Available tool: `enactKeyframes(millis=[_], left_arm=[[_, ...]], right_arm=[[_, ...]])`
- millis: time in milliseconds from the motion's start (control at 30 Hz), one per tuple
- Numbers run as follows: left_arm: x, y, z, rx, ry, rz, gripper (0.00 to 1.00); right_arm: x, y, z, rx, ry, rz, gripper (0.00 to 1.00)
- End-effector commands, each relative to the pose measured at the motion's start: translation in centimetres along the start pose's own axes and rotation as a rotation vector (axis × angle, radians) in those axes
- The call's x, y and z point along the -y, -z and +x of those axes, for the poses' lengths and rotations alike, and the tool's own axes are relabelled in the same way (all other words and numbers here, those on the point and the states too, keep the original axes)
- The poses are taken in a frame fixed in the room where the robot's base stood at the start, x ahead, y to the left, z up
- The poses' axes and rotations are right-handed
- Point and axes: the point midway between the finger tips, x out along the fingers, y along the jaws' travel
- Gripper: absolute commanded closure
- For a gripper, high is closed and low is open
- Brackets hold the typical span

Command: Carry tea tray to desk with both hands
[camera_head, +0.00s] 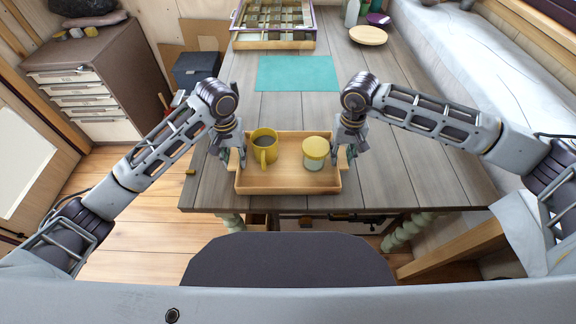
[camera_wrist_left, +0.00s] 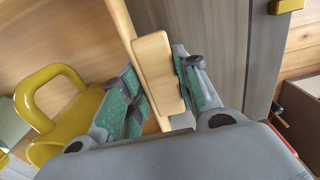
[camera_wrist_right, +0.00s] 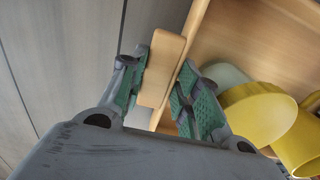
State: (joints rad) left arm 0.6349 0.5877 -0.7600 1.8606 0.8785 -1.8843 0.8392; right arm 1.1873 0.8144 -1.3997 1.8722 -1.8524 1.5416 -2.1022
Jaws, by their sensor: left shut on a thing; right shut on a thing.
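The wooden tea tray (camera_head: 285,185) is at the near edge of the grey plank desk (camera_head: 290,112); whether it touches the desktop I cannot tell. A yellow mug (camera_head: 264,146) stands upright in its left part, and a jar with a yellow lid (camera_head: 315,152) stands in its right part. My left gripper (camera_head: 238,158) is shut on the tray's left handle, seen between the green pads in the left wrist view (camera_wrist_left: 158,75). My right gripper (camera_head: 342,157) is shut on the right handle, seen in the right wrist view (camera_wrist_right: 160,70).
A teal mat (camera_head: 298,73) lies flat on the desk beyond the tray. A compartmented wooden box (camera_head: 272,44) and a round wooden board (camera_head: 368,36) are farther back. A dark chair-like shape (camera_head: 288,262) is in front. Bare planks lie between tray and mat.

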Motion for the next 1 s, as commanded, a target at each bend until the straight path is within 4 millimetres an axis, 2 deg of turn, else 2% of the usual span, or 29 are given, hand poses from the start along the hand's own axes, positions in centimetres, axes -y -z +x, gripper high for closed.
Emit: enactKeyframes(millis=[233, 267, 400, 1000], left_arm=[[0.18, 0.06, 0.45, -0.001, 0.004, -0.003, 1.00], [0.19, 0.02, 0.47, 0.001, 0.004, -0.003, 0.65], [0.14, 0.01, 0.41, 0.001, 0.003, -0.002, 0.47], [0.01, 0.00, -0.13, 0.000, 0.000, 0.000, 0.47]], right_arm=[[-0.15, 0.10, 0.41, -0.002, -0.003, 0.002, 1.00], [-0.18, 0.05, 0.43, 0.000, -0.003, 0.002, 0.64], [-0.13, 0.04, 0.38, 0.000, -0.002, 0.002, 0.47], [0.00, 0.00, -0.13, 0.000, 0.000, 0.000, 0.47]])
